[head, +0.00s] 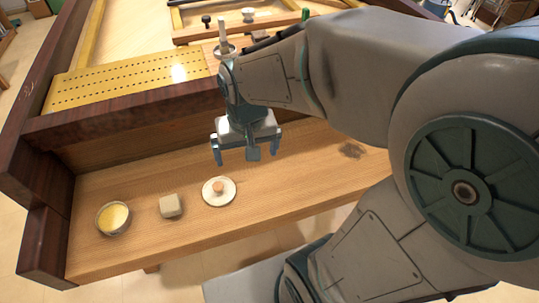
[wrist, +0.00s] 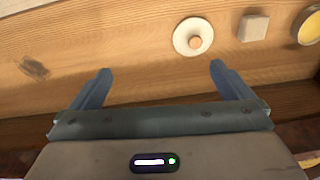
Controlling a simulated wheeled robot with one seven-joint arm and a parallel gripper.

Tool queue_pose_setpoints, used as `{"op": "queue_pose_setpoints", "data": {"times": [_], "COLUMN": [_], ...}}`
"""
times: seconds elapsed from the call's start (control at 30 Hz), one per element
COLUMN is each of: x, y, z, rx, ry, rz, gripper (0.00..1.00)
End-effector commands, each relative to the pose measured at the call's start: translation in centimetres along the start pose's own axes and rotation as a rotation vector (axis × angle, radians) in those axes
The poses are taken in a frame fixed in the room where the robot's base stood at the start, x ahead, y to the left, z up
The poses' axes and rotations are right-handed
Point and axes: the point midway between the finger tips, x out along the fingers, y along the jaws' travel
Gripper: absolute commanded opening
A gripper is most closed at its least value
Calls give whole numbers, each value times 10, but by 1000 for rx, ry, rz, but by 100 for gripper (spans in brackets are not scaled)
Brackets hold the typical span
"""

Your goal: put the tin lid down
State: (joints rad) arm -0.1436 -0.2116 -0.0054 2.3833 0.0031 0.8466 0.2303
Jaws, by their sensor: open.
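The tin lid (head: 219,191) is a pale round disc with a small tan knob in its middle. It lies flat on the wooden ledge, knob up. In the wrist view the lid (wrist: 183,36) is beyond the right fingertip, apart from it. My gripper (head: 246,160) is open and empty, above the ledge and behind the lid in the head view. In the wrist view its two fingers (wrist: 160,72) are spread wide with only bare wood between them.
A grey-beige block (head: 170,206) and a round tin with yellow contents (head: 113,218) stand left of the lid on the ledge (head: 290,195). A dark wooden rail (head: 130,117) runs behind. The ledge right of the lid is clear apart from a dark mark (head: 352,150).

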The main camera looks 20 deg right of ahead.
Motion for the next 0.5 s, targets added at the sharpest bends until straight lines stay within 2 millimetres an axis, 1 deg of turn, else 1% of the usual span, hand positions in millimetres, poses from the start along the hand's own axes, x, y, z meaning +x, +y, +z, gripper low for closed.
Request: {"op": "queue_pose_setpoints", "data": {"times": [0.03,0.1,0.2,0.33,0.5], "x": [-10,-19,-27,-32,-32], "y": [11,22,33,40,42], "z": [10,21,35,45,48], "rx": [-12,-37,-65,-87,-95], "ry": [23,44,65,80,81], "rz": [-1,-1,3,6,7], "gripper": [100,100,100,100,100]}}
